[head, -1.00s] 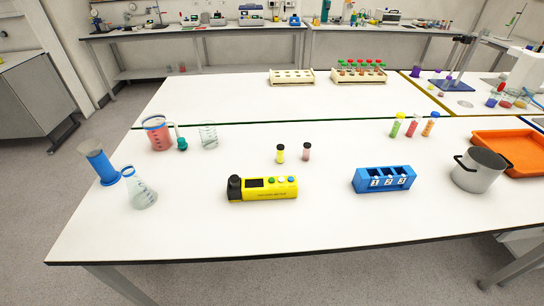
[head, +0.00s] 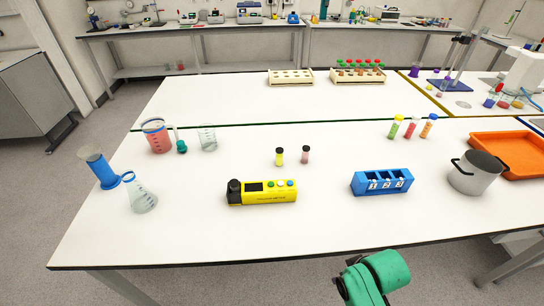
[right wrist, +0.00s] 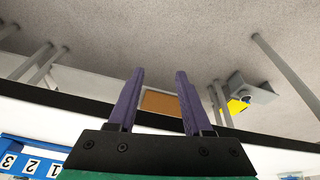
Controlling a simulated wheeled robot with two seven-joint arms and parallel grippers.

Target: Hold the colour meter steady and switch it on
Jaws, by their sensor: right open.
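The yellow colour meter (head: 262,198) lies on the white table in the head view, with a black end on its left. Its top has a dark display and several small coloured buttons. Nothing touches it. My right gripper (right wrist: 158,72) shows in the right wrist view, with two purple fingers apart and nothing between them. In the head view only a green part of my right arm shows, at the bottom edge, right of and nearer than the meter. My left gripper is not in view.
A blue numbered rack (head: 381,187) stands right of the meter, with a grey pot (head: 474,178) beyond. Two small vials, one yellow (head: 279,158) and one pink (head: 305,156), stand behind the meter. A flask (head: 141,196) is at left. The table in front of the meter is clear.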

